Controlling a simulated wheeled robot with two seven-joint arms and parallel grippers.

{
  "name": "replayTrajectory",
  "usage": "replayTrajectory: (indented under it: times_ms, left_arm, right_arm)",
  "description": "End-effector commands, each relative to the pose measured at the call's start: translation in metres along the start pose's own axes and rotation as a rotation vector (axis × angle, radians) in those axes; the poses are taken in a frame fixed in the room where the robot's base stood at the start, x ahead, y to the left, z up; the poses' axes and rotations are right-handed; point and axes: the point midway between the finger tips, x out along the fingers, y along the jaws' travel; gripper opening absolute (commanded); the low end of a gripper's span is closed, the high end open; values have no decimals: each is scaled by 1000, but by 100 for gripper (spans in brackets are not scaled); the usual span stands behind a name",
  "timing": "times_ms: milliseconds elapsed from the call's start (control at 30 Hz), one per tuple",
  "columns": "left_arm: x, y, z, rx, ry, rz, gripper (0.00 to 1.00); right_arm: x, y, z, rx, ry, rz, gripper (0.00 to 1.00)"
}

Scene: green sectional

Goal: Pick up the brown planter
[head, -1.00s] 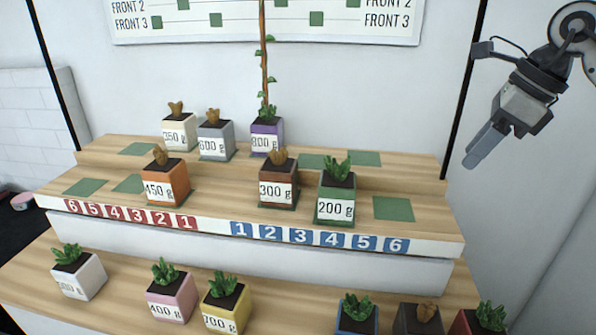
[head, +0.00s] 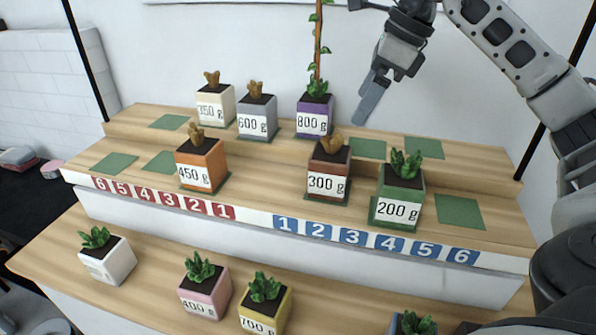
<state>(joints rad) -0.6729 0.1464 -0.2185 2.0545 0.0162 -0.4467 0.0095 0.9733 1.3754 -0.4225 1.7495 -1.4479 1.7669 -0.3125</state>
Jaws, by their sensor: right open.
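The brown planter (head: 327,165), labelled 300 g and holding a small brown plant, stands upright on a green square on the middle wooden step. My right gripper (head: 369,99) comes from the upper right, fingers pointing down and to the left. It is above and a little right of the brown planter in the picture, apart from it and empty. Its fingers overlap from this angle, and it is open. My left gripper is not in view.
The green planter (head: 399,196) stands close right of the brown one, and the purple planter (head: 315,111) is behind it. The orange planter (head: 201,161) is further left. Several more planters stand on the other steps. Empty green squares (head: 460,211) lie at right.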

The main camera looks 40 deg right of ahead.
Motion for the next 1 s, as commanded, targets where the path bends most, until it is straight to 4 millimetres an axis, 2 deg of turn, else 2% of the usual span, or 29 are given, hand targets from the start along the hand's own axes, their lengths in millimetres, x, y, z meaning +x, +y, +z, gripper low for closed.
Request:
replayTrajectory:
  times_ms: [400, 733, 1000]
  left_arm:
    - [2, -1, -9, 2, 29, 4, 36]
    - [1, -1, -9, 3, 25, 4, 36]
    - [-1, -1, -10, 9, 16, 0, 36]
  right_arm:
    - [85, 2, 1, -4, 4, 7, 94]
    - [112, 2, 1, -4, 3, 5, 94]
    - [150, 4, 0, -4, 3, 5, 94]
